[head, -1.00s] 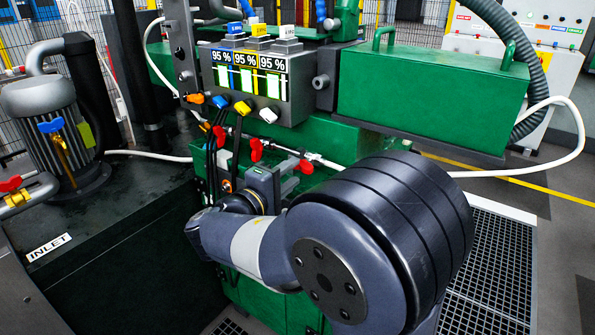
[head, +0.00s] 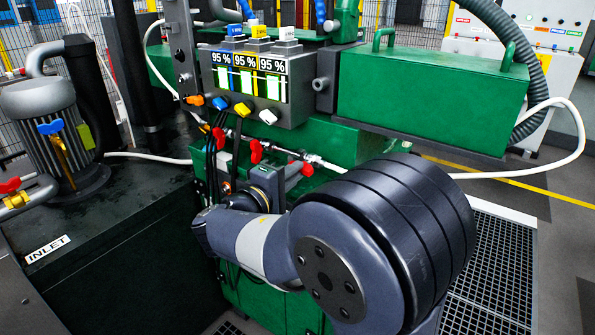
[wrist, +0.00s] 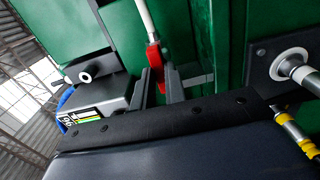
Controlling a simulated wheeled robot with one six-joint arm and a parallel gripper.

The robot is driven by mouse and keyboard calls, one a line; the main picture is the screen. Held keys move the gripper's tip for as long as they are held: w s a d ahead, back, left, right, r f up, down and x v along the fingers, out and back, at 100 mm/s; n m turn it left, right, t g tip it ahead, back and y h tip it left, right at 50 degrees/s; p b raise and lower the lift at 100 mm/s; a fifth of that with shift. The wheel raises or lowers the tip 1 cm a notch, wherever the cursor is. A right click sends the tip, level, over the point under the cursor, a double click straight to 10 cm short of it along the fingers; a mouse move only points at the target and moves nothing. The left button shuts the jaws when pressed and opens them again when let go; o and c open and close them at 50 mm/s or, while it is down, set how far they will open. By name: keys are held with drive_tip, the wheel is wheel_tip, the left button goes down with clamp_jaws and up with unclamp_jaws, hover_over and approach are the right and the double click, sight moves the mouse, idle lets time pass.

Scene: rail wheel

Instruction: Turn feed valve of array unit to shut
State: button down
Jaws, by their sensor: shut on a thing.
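The array unit (head: 254,78) is a grey block with three displays, each reading 95 %, on green machinery. Below it runs a silver pipe line with two red valve handles. The left red handle (head: 256,151) stands apart from my gripper. The right red handle (head: 307,168) is at my gripper (head: 292,170), partly hidden by it. In the wrist view my gripper (wrist: 157,88) has a finger on each side of a red handle (wrist: 154,57), shut on it. A white hose comes down to this handle. No label names the feed valve in view.
A pump motor (head: 50,125) stands at the left.

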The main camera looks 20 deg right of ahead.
drive_tip(key=shift+f+m+b, duration=0.2)
drive_tip(key=shift+m+b, duration=0.4)
drive_tip(key=shift+b, duration=0.6)
drive_tip(key=m+b, duration=0.2)
drive_tip(key=b, duration=0.3)
drive_tip(key=shift+m+b, duration=0.3)
drive_tip(key=shift+m, duration=0.1)
drive_tip(key=shift+r+m+b, duration=0.15)
drive_tip(key=shift+m+b, duration=0.15)
drive_tip(key=shift+b, duration=0.05)
drive_tip(key=shift+m+b, duration=0.5)
drive_tip(key=shift+b, duration=0.55)
drive_tip(key=m+b, duration=0.2)
drive_tip(key=b, duration=0.3)
drive_tip(key=shift+m, duration=0.4)
drive_tip(key=shift+m+b, duration=0.4)
drive_tip(key=shift+b, duration=0.05)
